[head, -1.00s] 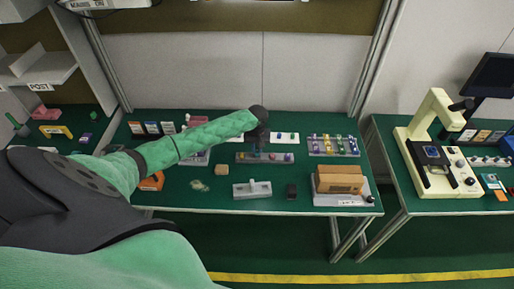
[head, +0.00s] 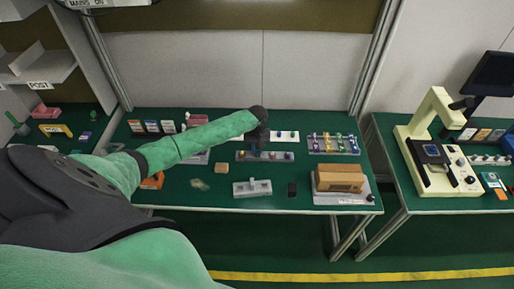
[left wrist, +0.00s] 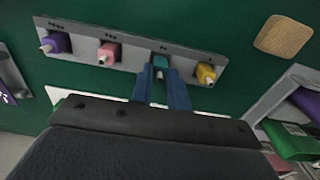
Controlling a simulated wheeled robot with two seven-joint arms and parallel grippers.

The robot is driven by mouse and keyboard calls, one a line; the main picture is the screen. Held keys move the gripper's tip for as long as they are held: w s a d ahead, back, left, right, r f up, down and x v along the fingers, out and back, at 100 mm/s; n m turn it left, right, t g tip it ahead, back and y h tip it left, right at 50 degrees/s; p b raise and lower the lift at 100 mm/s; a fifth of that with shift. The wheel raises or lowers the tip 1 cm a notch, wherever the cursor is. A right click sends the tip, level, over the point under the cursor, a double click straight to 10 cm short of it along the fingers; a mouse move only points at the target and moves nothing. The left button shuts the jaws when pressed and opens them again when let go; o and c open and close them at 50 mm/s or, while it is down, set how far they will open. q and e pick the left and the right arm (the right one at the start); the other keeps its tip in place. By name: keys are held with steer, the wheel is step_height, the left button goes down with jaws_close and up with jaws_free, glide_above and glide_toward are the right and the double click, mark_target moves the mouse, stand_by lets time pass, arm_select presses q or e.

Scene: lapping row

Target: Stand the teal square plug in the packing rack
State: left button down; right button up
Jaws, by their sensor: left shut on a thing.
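My left gripper (head: 256,148) is over the long grey rack (head: 262,160) in the middle of the table. In the left wrist view its blue fingers (left wrist: 163,80) are shut on the teal square plug (left wrist: 160,62). The plug is in line with a purple plug (left wrist: 56,42), a pink plug (left wrist: 108,52) and a yellow plug (left wrist: 206,74) on the same grey rack (left wrist: 132,60). The plug's lower end is hidden, so I cannot tell whether it is seated or just above the rack. I cannot tell which rack is the packing rack. My right gripper is not in view.
A light grey fixture (head: 240,190) and a dark block (head: 292,189) lie nearer the front edge. A tan block (head: 221,168) is left of the rack. A rack of coloured pieces (head: 314,152) stands at back right, and a brown box (head: 340,182) in front of it.

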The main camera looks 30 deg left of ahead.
arm_select(q)
steer(key=shift+f, duration=0.6)
steer(key=c, duration=1.3)
jaws_free()
steer(key=shift+o, duration=0.2)
steer(key=shift+r, duration=0.1)
